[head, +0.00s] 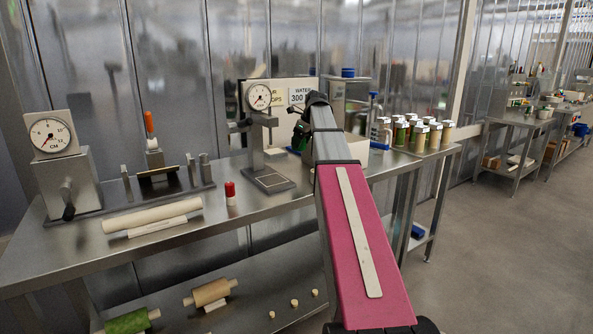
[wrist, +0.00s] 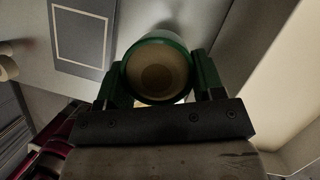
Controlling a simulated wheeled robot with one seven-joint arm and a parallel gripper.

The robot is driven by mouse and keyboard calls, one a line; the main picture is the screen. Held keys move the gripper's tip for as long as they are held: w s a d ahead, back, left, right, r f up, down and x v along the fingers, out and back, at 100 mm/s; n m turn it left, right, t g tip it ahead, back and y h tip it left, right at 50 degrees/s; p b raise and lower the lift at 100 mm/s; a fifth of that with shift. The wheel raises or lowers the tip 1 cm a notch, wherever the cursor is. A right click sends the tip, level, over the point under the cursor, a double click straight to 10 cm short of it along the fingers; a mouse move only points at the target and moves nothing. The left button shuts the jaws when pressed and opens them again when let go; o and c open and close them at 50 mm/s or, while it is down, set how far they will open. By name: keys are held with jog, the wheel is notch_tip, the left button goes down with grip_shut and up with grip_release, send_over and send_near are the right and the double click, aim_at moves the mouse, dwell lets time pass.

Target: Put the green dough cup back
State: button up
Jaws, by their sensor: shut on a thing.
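The green dough cup (wrist: 158,76) shows in the wrist view as a round, green-rimmed cup with a pale tan inside. My gripper (wrist: 157,66) is shut on it, with one green finger on each side. In the head view my pink arm reaches over the right part of the steel bench (head: 258,213). The gripper there is mostly hidden behind the arm, with only some dark green showing beside a pale box. I cannot tell whether the cup touches the bench.
A dial gauge on a stand (head: 259,97) is just left of my gripper, with its base plate (wrist: 82,38) close by. Several green and tan jars (head: 422,136) stand to the right.

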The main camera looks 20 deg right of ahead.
jog(key=shift+w+a+r, duration=0.1)
jog(key=shift+w+a, duration=0.05)
jog(key=shift+w, duration=0.9)
jog(key=shift+f, duration=0.3)
notch_tip(320, 180, down, 9)
jog(key=shift+f, duration=0.2)
jog(key=shift+f, duration=0.1)
jog(key=o, duration=1.1)
jog(key=shift+c, duration=0.2)
jog(key=v, duration=1.2)
jog(key=shift+w+a, duration=0.1)
jog(key=shift+w, duration=0.05)
